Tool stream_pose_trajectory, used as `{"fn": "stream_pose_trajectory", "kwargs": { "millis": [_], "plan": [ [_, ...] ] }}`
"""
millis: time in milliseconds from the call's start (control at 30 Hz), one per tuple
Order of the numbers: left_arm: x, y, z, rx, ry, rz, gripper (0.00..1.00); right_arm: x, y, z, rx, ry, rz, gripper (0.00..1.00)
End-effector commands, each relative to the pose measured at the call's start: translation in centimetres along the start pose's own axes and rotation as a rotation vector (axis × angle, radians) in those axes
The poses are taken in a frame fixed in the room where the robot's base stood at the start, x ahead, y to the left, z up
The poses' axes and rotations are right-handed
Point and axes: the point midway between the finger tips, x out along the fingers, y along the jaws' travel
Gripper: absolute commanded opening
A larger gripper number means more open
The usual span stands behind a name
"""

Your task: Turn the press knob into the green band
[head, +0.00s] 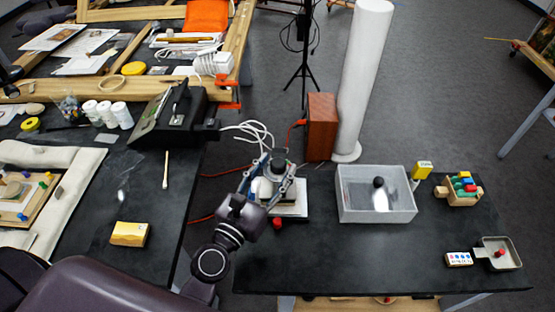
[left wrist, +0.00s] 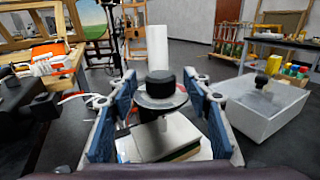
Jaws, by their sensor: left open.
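The press knob (head: 279,162) is black and round and stands upright on the small press (head: 290,211) at the left part of the right-hand table. In the left wrist view the knob (left wrist: 160,77) sits above a round grey disc (left wrist: 160,97), over a pale block with a dark green edge. My left gripper (head: 278,167) is open, with one blue-padded finger on each side of the knob. I cannot tell whether the fingers touch it. I cannot make out a green band on the disc. My right gripper is not in view.
A wooden rack (head: 460,190), a small dish (head: 513,262) and a colour card (head: 458,259) lie further right. A white column (head: 362,75) stands behind.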

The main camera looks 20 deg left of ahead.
Motion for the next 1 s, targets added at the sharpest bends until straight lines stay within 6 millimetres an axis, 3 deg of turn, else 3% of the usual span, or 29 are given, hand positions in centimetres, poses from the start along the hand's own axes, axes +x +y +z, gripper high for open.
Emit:
{"fn": "stream_pose_trajectory", "kwargs": {
  "millis": [133,433,800,1000],
  "plan": [
    [1.21,0.00,0.07,0.001,0.000,0.000,0.45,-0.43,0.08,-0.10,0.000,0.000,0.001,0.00],
    [1.45,-0.03,-0.05,0.000,0.001,-0.001,0.45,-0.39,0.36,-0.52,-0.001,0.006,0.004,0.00],
    [1.43,-0.04,-0.05,0.001,0.001,-0.001,0.06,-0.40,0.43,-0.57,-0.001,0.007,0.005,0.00],
    [1.43,-0.01,-0.08,0.002,0.000,-0.010,0.03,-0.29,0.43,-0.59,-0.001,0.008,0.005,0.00]
  ]
}}
